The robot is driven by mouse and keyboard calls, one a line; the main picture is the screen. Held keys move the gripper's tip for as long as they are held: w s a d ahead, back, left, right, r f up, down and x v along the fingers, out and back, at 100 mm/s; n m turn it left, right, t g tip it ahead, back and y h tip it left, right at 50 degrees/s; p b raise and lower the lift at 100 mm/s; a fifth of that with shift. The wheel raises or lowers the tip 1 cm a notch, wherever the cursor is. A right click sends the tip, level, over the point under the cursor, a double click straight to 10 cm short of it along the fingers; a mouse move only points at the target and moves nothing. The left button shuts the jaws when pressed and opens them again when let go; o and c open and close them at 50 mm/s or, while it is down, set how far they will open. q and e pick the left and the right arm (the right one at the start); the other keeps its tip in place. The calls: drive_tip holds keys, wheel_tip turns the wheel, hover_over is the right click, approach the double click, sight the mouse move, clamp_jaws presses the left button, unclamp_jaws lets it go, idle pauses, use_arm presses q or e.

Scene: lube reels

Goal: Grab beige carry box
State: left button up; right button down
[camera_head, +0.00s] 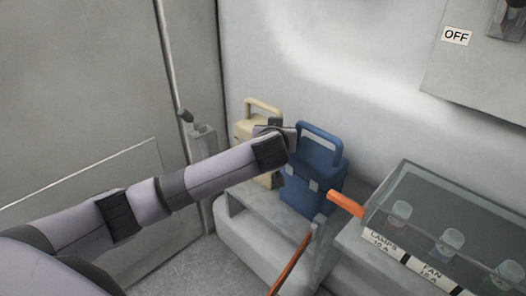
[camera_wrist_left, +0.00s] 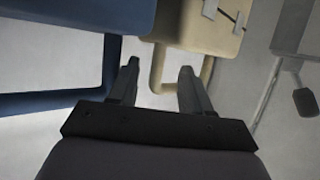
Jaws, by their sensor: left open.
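The beige carry box (camera_head: 245,131) stands on a grey ledge in the head view, left of a blue carry box (camera_head: 313,178). Its looped handle (camera_head: 264,104) points up. My left arm crosses in front and hides part of the beige box. In the left wrist view my left gripper (camera_wrist_left: 158,76) is open and empty. One side of the beige handle (camera_wrist_left: 157,68) appears between its fingers, and the right finger overlaps the handle's opening. I cannot tell whether they touch. The beige box body (camera_wrist_left: 215,28) is beyond the fingertips. My right gripper is not in view.
The blue box's handle (camera_head: 322,129) stands close to my left gripper. A clear-covered fuse case (camera_head: 437,200) with an orange handle (camera_head: 346,204) is at the right. A wall is behind the boxes, and a door with a latch (camera_head: 187,116) is at the left.

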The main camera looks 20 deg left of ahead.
use_arm(q)
drive_tip(key=shift+x, duration=1.65)
drive_tip(key=shift+d, duration=0.1)
clamp_jaws()
drive_tip(key=shift+r, duration=0.2)
